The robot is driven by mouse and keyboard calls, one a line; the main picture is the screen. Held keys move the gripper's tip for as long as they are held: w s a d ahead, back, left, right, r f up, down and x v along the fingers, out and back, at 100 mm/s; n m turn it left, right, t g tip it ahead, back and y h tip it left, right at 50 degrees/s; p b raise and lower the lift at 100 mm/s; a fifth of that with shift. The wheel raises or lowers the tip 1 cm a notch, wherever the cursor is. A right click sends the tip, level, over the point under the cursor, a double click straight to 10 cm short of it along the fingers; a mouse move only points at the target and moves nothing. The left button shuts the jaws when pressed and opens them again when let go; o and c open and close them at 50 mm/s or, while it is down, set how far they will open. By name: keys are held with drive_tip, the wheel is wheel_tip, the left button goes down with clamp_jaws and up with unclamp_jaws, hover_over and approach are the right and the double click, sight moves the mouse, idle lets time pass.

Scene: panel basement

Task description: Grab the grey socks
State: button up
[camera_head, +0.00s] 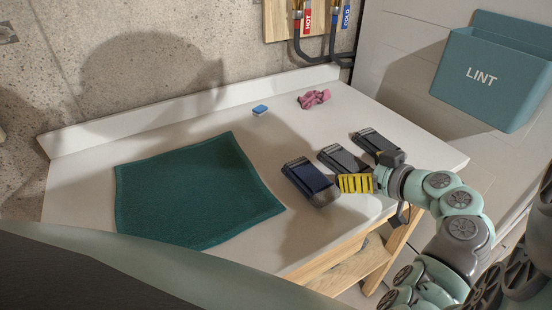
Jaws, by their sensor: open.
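Three folded sock bundles lie in a slanting row on the right part of the white counter (300,110). The left one is navy socks (308,179). The middle one is grey socks (340,158). The right one is dark grey or black socks (373,143), its exact shade hard to tell. My gripper (354,183), with yellow ribbed fingers, comes in from the right. In the picture it is at the near end of the grey socks and right of the navy pair. It is open, with nothing seen between its fingers. Whether it touches the grey socks cannot be told.
A green cloth (195,192) lies flat on the left of the counter. A small blue and white block (260,110) and a crumpled pink cloth (314,98) lie toward the back. A teal LINT bin (490,78) is at the right. The counter's middle is clear.

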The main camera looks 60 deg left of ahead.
drive_tip(key=shift+a, duration=0.1)
drive_tip(key=c, duration=1.3)
drive_tip(key=shift+o, duration=0.2)
